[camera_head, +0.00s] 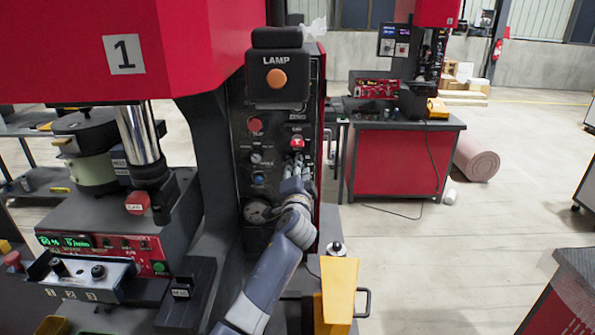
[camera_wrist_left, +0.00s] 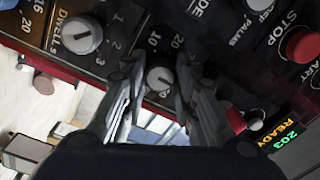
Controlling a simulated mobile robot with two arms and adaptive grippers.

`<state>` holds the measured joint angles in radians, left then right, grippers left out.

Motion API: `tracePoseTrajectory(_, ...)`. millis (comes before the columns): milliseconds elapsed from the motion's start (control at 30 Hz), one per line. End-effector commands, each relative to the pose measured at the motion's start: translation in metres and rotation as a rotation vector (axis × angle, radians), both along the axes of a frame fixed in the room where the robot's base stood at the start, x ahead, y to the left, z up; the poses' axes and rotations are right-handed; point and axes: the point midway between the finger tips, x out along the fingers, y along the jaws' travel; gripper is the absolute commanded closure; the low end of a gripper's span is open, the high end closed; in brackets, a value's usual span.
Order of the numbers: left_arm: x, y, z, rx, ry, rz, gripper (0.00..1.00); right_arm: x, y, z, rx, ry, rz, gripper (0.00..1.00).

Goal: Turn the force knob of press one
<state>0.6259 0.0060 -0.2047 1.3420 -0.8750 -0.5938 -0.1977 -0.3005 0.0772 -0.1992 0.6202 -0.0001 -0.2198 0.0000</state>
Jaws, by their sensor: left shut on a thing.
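Press one (camera_head: 215,40) is the large red press marked 1 at the left of the head view. Its black control panel (camera_head: 245,150) faces me. My left gripper (camera_head: 294,172) is at the panel's lower right part and hides what it holds there. In the left wrist view my left gripper (camera_wrist_left: 158,80) has its fingers on both sides of a small grey knob (camera_wrist_left: 160,78), with 10 and 20 printed above it. It is shut on this knob. The knob's name label is hidden. My right gripper is not in view.
In the wrist view a Dwell knob (camera_wrist_left: 82,35) lies to the left, a red stop button (camera_wrist_left: 303,46) to the right and a red-capped control (camera_wrist_left: 236,120) close by. A yellow box (camera_head: 340,290) stands below the panel. A second red press station (camera_head: 400,160) stands behind.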

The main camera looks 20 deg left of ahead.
Motion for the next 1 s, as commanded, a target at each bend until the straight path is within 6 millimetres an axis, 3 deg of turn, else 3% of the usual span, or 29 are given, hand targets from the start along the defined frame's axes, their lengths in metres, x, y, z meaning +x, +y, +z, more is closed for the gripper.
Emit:
tracePoseTrajectory(200, 0.001, 0.001, 0.006, 0.001, -0.010, 0.000, 0.97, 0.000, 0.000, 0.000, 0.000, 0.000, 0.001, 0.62)
tracePoseTrajectory(233, 0.001, 0.001, 0.006, 0.001, -0.010, 0.000, 0.69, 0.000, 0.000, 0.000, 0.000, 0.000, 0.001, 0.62)
tracePoseTrajectory(300, 0.001, 0.001, 0.006, 0.001, -0.010, 0.000, 0.53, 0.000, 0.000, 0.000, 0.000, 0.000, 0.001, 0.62)
tracePoseTrajectory(767, -0.004, -0.001, 0.001, -0.002, -0.003, 0.000, 0.52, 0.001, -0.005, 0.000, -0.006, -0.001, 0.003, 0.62)
tracePoseTrajectory(1000, -0.033, -0.010, 0.000, -0.003, -0.004, -0.002, 0.52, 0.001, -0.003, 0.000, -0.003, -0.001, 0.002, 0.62)
